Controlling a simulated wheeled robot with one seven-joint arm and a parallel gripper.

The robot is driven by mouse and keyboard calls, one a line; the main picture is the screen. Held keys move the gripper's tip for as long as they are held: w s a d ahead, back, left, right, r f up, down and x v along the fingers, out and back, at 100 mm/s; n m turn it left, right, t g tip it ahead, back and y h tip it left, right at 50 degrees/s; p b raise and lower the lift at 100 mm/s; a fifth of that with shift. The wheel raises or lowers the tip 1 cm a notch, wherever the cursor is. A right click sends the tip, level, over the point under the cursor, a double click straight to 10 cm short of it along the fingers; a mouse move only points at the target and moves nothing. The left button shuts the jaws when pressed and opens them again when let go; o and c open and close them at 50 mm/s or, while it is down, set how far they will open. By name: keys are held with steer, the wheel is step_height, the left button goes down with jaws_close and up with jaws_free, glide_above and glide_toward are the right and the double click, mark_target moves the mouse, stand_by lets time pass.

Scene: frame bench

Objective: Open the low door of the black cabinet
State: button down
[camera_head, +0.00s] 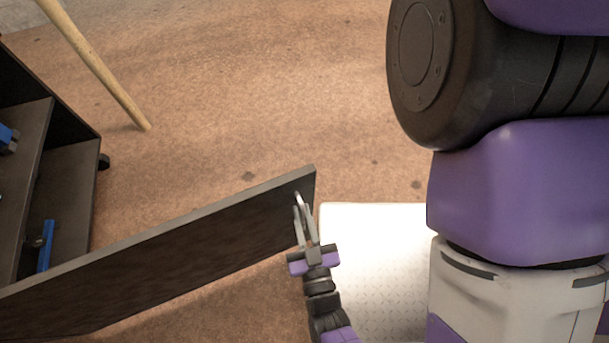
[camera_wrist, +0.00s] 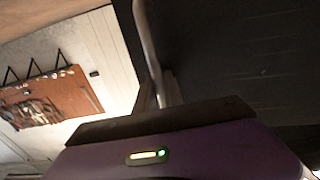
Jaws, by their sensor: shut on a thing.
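The black cabinet (camera_head: 75,150) stands at the left edge of the head view, its inside showing. Its low door (camera_head: 180,250) is swung well open and reaches out to the right across the floor. My gripper (camera_head: 303,215) is at the door's free end, shut on the door's metal handle (camera_head: 297,205). In the wrist view the handle (camera_wrist: 148,45) runs down between the jaws, against the dark door face (camera_wrist: 235,55). The fingertips are partly hidden there.
Blue-handled items (camera_head: 46,245) lie inside the cabinet. A wooden pole (camera_head: 95,65) stands behind it. A white textured plate (camera_head: 375,265) lies right of the door. Brown floor (camera_head: 250,100) beyond the door is clear. The wrist view shows a brown tool board (camera_wrist: 50,98).

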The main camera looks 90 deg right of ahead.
steer(key=shift+s+a+f, duration=0.1)
steer(key=shift+s+a, duration=0.1)
steer(key=shift+a, duration=0.2)
steer(key=c, duration=1.5)
jaws_free()
steer(key=shift+o, duration=0.2)
steer(key=v, duration=0.7)
steer(key=shift+a, duration=0.4)
